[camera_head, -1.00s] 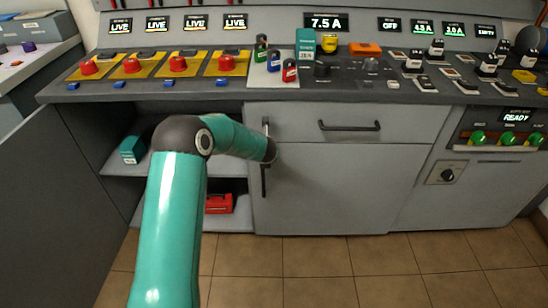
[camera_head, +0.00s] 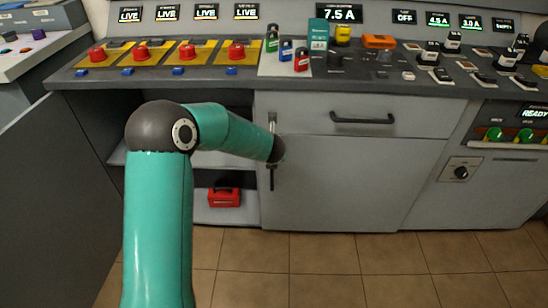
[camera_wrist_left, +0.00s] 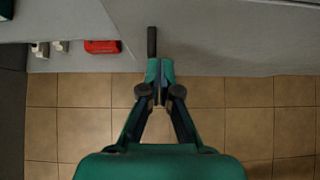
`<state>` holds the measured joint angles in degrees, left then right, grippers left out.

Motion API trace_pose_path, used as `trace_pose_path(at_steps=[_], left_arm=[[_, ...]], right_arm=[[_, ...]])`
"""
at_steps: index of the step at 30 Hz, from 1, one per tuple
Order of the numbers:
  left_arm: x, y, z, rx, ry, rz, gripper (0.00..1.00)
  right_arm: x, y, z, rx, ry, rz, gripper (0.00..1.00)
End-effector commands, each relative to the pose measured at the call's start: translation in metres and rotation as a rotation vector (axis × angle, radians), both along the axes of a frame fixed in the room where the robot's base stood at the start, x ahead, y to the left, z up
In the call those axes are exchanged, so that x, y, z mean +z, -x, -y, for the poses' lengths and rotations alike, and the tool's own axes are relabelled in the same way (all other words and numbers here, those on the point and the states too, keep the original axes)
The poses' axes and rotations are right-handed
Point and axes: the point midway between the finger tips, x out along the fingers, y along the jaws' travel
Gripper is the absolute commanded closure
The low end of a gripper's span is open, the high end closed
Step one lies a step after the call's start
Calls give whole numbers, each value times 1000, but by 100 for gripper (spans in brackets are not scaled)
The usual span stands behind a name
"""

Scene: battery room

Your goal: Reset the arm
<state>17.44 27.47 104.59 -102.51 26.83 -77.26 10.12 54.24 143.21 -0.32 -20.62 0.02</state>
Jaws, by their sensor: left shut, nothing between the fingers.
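My left arm comes in from the lower left in the head view, and its forearm reaches to the cabinet door (camera_head: 350,185). My left gripper is hidden there behind the forearm's end, near the door's vertical dark handle (camera_head: 272,180). In the left wrist view my left gripper (camera_wrist_left: 159,82) has its fingers together with nothing between them. The handle (camera_wrist_left: 152,42) shows just beyond the fingertips; whether they touch it I cannot tell. The door looks shut. My right arm and right gripper are in no view.
Above the door is a drawer with a horizontal handle (camera_head: 362,119). Open shelves left of it hold a red box (camera_head: 224,196). The counter carries several red buttons on yellow plates, coloured padlocks (camera_head: 302,62) and switches. A grey side panel stands at left. The tiled floor (camera_head: 330,262) is clear.

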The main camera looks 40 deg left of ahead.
Motion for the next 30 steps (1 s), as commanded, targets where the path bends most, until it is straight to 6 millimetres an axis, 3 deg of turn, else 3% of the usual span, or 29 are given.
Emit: trace_pose_path(at_steps=[3,9,19,23,26,30], left_arm=[[22,12,18,-11,4,-1,100],[43,28,35,-16,4,-2,100],[46,34,44,-21,7,-11,100],[19,34,56,-45,20,-63,100],[-22,47,75,-58,58,-149,100],[-94,90,122,-7,224,-307,100]], right_arm=[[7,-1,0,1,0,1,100],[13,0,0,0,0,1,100],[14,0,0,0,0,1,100],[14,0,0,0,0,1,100],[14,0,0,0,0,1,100],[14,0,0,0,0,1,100]])
